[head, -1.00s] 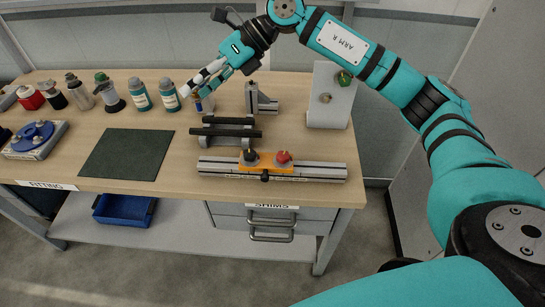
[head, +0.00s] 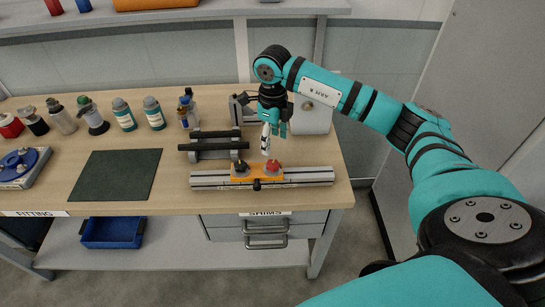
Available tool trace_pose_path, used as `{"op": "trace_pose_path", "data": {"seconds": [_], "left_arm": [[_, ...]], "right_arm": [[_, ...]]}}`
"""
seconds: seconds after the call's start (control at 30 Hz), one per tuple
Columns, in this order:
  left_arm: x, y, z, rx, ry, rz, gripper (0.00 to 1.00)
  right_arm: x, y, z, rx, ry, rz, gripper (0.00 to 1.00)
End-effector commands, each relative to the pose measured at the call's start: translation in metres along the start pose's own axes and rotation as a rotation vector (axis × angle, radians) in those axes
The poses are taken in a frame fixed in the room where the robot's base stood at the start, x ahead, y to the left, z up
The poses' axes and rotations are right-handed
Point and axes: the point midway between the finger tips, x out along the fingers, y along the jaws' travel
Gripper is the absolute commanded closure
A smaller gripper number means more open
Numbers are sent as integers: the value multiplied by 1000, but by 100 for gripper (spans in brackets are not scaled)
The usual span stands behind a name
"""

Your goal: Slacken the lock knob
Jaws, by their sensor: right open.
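A silver rail (head: 312,176) lies near the front edge of the bench, with an orange carriage (head: 257,175) on it. The carriage has a black knob (head: 241,169) on the left and a red knob (head: 273,166) on the right. A small black knob (head: 257,184) sits on the front. I cannot tell from the view which one is the lock knob. My right gripper (head: 267,151) points down just above and behind the red knob. It is open and empty, and appears apart from the knob. My left gripper is out of view.
A black-barred fixture (head: 213,146) stands behind the rail, left of my gripper. A grey upright block (head: 312,116) stands behind, partly hidden by my right arm. Several bottles (head: 124,115) line the back left. A dark green mat (head: 116,174) lies clear at the left.

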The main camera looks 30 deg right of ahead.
Motion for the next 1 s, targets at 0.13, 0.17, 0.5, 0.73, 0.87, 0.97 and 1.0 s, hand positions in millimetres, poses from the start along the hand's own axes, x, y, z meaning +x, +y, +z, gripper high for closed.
{"op": "trace_pose_path", "data": {"seconds": [0.13, 0.17, 0.5, 0.73, 0.87, 0.97, 1.0], "left_arm": [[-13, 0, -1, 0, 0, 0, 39], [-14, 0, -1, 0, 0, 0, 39], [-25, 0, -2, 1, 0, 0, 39], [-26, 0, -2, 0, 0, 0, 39], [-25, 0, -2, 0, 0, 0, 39], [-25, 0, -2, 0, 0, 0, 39], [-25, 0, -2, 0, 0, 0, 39]], "right_arm": [[32, 2, -1, -2, 6, 4, 39], [37, 1, -1, -2, 4, 3, 39], [85, 1, 0, -1, 0, 2, 39], [91, 1, 0, -2, 0, 1, 39], [90, 1, 0, -2, -1, 1, 39], [90, 1, 0, -2, -1, 1, 52], [90, 1, 0, -2, -1, 1, 58]]}}
